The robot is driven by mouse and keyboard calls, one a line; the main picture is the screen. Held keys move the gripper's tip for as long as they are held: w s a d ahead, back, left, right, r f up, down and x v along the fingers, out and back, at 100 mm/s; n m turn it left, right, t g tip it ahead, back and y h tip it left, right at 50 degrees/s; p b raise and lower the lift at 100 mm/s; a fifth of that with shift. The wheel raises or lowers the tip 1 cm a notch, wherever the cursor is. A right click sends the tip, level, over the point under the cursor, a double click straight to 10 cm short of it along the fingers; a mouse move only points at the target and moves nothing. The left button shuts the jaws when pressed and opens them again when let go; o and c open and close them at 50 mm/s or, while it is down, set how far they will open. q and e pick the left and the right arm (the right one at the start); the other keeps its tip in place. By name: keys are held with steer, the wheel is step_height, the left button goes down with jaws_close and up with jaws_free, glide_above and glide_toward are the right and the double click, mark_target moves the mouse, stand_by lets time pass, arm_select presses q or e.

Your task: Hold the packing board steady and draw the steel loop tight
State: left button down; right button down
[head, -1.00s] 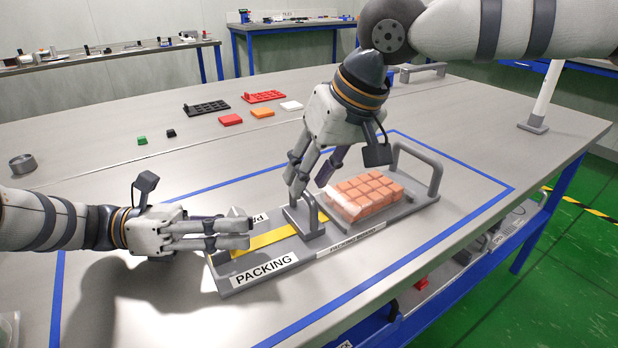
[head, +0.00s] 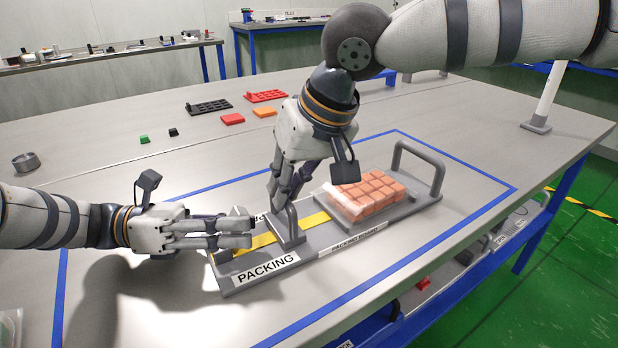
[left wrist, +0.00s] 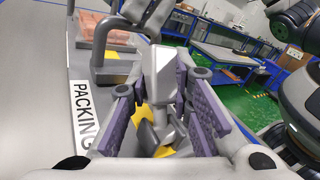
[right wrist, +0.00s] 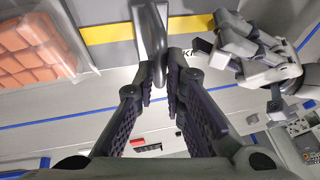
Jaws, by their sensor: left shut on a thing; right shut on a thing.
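The grey packing board (head: 267,268) lies on the table, with a yellow strip (head: 316,219) along it. My left gripper (head: 240,232) is shut at the board's left end. In the left wrist view its fingers close on an upright grey part (left wrist: 158,75) there. The steel loop (head: 294,222) stands upright on a sliding grey plate across the strip. My right gripper (head: 281,198) comes from above and is shut on the loop, which also shows between its fingers in the right wrist view (right wrist: 150,42). The fingers partly hide the loop's top.
A clear-wrapped pack of orange blocks (head: 368,194) sits on the board's right part, before a fixed grey handle (head: 420,165). Blue tape marks the area around the board.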

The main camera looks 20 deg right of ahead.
steer(key=shift+s+a, duration=0.2)
steer(key=shift+a, duration=0.55)
steer(key=shift+s+a, duration=0.15)
steer(key=shift+a, duration=0.6)
steer(key=c, duration=1.7)
jaws_free()
steer(key=shift+o, duration=0.2)
steer(key=shift+d, duration=0.1)
steer(key=d, duration=0.2)
steer(key=w+d, duration=0.1)
steer(key=d, duration=0.3)
steer(key=shift+w, duration=0.25)
steer(key=d+v, duration=0.1)
steer(key=v, duration=1.1)
steer(key=w+d+f+n+t+h, duration=0.1)
steer(key=w+d+f+h, duration=0.1)
steer(key=d, duration=0.5)
steer(key=w+d+f+n+t+h, duration=0.1)
steer(key=w+d+f+t+h, duration=0.1)
steer(key=d, duration=0.5)
steer(key=w+d+f+t+h, duration=0.1)
steer(key=w+d+h, duration=0.2)
steer(key=d, duration=0.4)
steer(key=shift+w+d+f+n+t+h, duration=0.15)
steer(key=shift+f+n+t+h, duration=0.2)
steer(key=shift+h, duration=0.45)
